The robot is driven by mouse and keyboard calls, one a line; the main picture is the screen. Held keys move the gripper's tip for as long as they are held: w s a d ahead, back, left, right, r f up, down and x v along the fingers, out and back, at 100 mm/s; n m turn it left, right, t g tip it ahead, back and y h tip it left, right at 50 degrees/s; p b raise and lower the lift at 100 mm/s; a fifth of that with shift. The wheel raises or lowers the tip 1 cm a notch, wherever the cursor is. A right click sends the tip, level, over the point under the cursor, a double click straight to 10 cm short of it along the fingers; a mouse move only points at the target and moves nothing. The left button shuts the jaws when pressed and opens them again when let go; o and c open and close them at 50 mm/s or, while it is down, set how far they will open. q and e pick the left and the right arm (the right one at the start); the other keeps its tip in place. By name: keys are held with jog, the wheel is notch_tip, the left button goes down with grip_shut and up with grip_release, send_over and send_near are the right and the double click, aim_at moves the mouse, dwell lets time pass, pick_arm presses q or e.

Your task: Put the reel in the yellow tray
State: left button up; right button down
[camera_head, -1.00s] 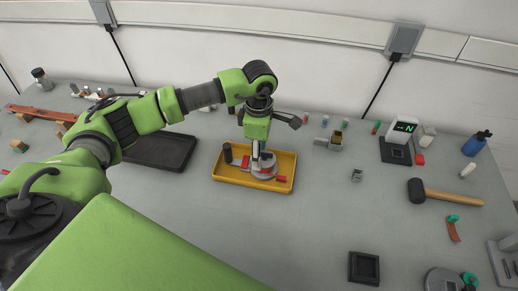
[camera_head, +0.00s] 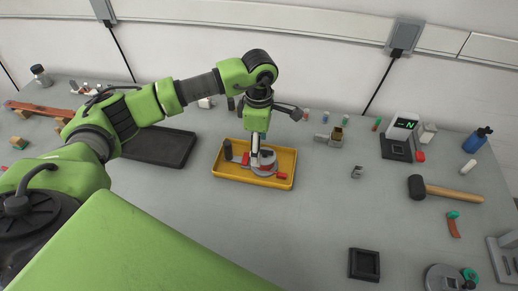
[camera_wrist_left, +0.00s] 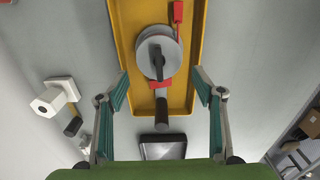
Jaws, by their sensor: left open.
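The reel (camera_head: 263,168) is a grey round disc with a dark central part. It lies in the yellow tray (camera_head: 229,178), toward the tray's right half. In the left wrist view the reel (camera_wrist_left: 172,62) sits inside the yellow tray (camera_wrist_left: 127,40), and its dark part crosses its top. My left gripper (camera_head: 257,151) points down above the reel. In the left wrist view its two fingers (camera_wrist_left: 161,92) are spread wide with nothing between them in their grip. My right gripper is in neither view.
The yellow tray also holds a black cylinder (camera_head: 228,150) and small red pieces (camera_head: 281,176). A dark tray (camera_head: 160,148) lies to its left. The table's middle front is clear.

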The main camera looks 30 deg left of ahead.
pick_arm(q)
notch_tip(320, 180, up, 10)
jog(key=b, duration=0.2)
jog(key=shift+r, duration=0.2)
dwell(0.3)
